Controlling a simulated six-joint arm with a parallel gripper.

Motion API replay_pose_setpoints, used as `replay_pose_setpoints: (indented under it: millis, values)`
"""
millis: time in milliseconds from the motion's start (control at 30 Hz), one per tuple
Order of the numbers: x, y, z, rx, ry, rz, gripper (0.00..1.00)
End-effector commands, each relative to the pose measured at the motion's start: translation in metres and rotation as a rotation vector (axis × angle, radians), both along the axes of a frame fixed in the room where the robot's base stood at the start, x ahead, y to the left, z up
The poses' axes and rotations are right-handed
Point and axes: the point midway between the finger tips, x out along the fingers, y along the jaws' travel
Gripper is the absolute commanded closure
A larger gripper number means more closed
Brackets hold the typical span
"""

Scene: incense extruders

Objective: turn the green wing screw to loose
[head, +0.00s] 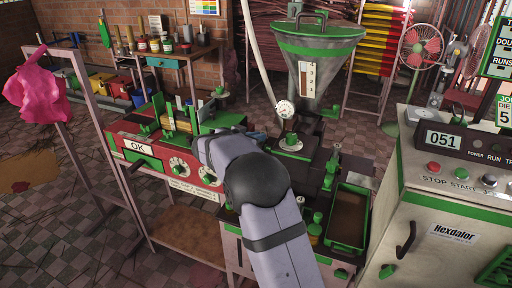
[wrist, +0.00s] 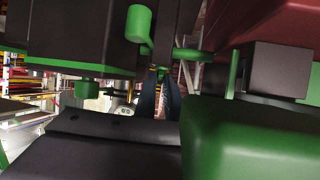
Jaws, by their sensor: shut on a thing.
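My gripper (wrist: 160,95) shows in the middle of the wrist view as two dark, narrow fingers pointing away from the camera. Its fingertips close on a small green piece, the green wing screw (wrist: 162,73), of which only a little shows between them. The screw is at the dark machine body, below a green knob on a stem. Whether it is turned tight or loose cannot be told. In the head view my own arm covers the gripper and the wing screw, between the red panel and the hopper machine.
In the wrist view a green knob (wrist: 139,24) hangs close above the fingers and a large green block (wrist: 245,140) fills the lower right. In the head view the hopper (head: 318,65), the red panel with dials (head: 130,148) and a green-rimmed tray (head: 364,190) crowd around my arm.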

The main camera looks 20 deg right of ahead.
Motion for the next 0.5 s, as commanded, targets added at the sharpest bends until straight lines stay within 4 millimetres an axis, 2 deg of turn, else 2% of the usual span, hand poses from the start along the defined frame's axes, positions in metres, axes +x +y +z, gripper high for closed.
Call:
replay_pose_setpoints:
  millis: [500]
  values:
    - [-0.0032, -0.0023, 0.0009, -0.005, -0.009, 0.157, 1.0]
